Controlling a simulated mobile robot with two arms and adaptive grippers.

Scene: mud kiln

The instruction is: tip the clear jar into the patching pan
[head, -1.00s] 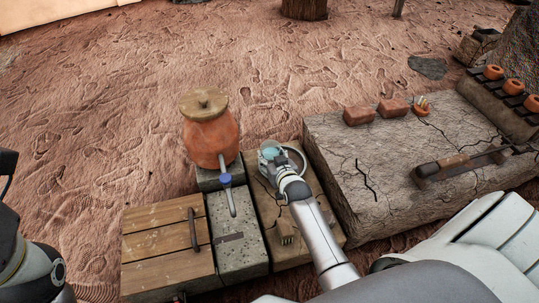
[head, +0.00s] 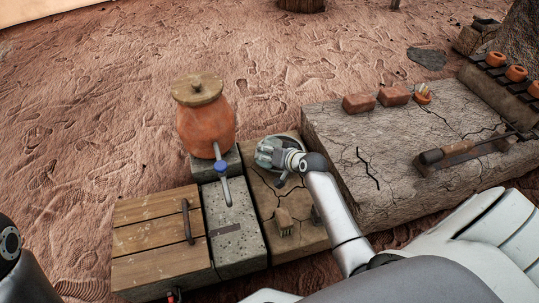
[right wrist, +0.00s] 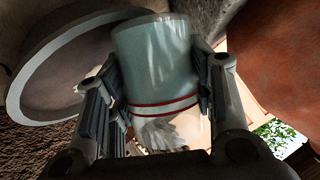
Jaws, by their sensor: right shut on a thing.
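My right gripper (head: 277,156) is shut on the clear jar (right wrist: 155,60), with one finger on each side of it in the right wrist view. The jar is see-through and bluish, has red and white bands, and shows pale grey matter near its lower end in that view. The patching pan (right wrist: 60,75), round and grey with a thick rim, lies beside the jar at the left. In the head view the gripper and jar are over the pan (head: 259,158), partly hiding it. I cannot tell whether anything has left the jar. My left gripper is not in view.
An orange lidded pot (head: 205,130) with a blue tap stands left of the pan on a stone block. A slatted wooden box (head: 155,240) is at the lower left. The big cracked slab (head: 350,150) at the right bears bricks (head: 358,103) and a long-handled tool (head: 455,150).

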